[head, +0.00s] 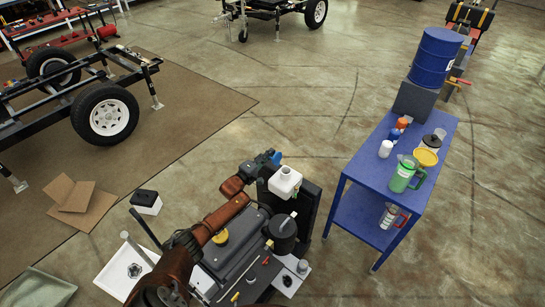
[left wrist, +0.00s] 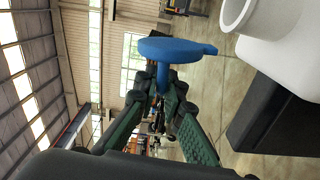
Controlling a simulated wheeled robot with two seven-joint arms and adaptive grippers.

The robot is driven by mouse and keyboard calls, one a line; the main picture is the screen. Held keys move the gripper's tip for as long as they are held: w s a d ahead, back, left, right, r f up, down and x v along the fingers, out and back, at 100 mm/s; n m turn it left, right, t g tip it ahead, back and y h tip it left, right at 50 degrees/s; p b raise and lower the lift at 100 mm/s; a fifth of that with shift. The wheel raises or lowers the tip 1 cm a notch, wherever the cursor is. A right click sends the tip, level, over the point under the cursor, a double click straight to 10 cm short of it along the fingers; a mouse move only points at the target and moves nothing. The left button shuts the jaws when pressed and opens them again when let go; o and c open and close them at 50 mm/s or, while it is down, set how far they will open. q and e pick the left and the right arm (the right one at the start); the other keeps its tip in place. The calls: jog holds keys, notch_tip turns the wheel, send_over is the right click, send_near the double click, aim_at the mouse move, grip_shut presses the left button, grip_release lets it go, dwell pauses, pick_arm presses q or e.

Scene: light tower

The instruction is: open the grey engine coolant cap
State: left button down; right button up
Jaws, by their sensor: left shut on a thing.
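My left gripper (head: 262,163) is shut on a blue cap-like piece (left wrist: 170,48), a flat disc with a side tab and a short stem between the fingers. The blue piece also shows in the head view (head: 272,156), beside and above the white tank (head: 285,184). In the left wrist view the tank's round neck (left wrist: 236,12) is uncovered, and the blue piece is apart from it. I cannot make out a clearly grey coolant cap. My right gripper is not in view.
The dark engine block (head: 232,262) has a yellow cap (head: 220,237) and a black cylinder (head: 284,238) close to the arm. A blue cart (head: 362,172) with jugs and bottles stands to the right. Open floor lies behind the engine.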

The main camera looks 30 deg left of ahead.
pick_arm(q)
jog(key=shift+s+a+f+n+b, duration=0.1)
jog(key=shift+a+f+n+b, duration=0.15)
jog(key=shift+f+n+b, duration=0.3)
jog(key=shift+a+f+n+b, duration=0.25)
jog(key=shift+f+n+b, duration=0.1)
jog(key=shift+f+n, duration=0.25)
jog(key=c, duration=2.1)
grip_release()
jog(key=shift+r, duration=0.15)
jog(key=s, duration=0.4)
jog(key=s+a, duration=0.1)
jog(key=s, duration=0.6)
jog(key=shift+s+a+r, duration=0.15)
jog(key=shift+s+a, duration=0.1)
jog(key=shift+s, duration=0.15)
